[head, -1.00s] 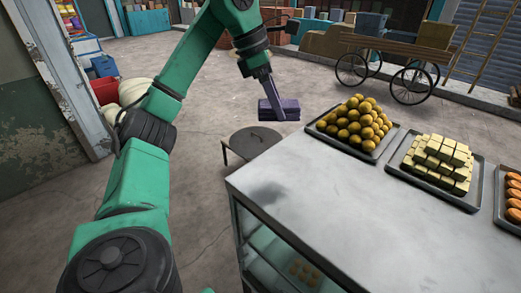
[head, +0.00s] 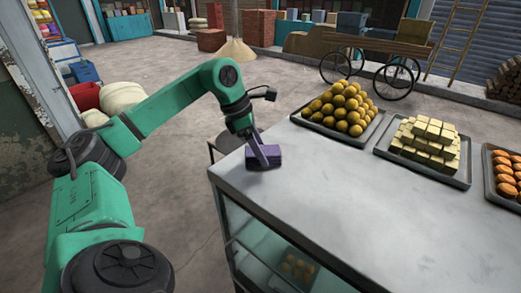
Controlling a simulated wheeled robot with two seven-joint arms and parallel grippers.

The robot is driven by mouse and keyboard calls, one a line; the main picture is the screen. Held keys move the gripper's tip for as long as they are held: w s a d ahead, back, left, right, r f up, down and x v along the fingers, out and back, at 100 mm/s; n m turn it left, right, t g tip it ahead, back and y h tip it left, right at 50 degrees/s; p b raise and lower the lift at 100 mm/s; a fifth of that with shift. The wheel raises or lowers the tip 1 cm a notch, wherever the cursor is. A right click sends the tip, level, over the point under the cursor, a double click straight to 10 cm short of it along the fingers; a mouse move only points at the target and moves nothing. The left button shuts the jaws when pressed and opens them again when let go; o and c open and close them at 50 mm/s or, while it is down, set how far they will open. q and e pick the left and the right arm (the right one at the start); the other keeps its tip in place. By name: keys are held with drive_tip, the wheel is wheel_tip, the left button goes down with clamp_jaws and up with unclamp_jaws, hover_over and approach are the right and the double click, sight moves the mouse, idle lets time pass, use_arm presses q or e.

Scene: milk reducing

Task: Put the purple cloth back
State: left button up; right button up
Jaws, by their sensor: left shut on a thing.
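The purple cloth (head: 265,156) is a small folded block at the left end of the grey counter top (head: 330,180). My left gripper (head: 258,146) is shut on the cloth from above. The cloth is at or just above the counter surface, near its back left corner; I cannot tell whether it touches. A dark smudge shows on the counter just under the cloth. My right gripper is not in the head view.
Trays of round yellow sweets (head: 343,107), pale yellow blocks (head: 425,138) and orange sweets (head: 505,172) stand along the counter's back edge. A stool (head: 226,142) is partly hidden behind the counter's left end. The counter's middle is clear.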

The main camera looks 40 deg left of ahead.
use_arm(q)
drive_tip(key=o, duration=1.1)
drive_tip(key=shift+o, duration=0.4)
drive_tip(key=shift+d, duration=0.1)
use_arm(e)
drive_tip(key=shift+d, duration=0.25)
use_arm(q)
drive_tip(key=shift+r, duration=0.1)
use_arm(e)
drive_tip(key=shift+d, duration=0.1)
use_arm(q)
drive_tip(key=p+v, duration=0.1)
drive_tip(key=v, duration=1.1)
drive_tip(key=shift+p, duration=0.35)
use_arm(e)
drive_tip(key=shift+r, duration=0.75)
use_arm(q)
drive_tip(key=shift+w, duration=0.1)
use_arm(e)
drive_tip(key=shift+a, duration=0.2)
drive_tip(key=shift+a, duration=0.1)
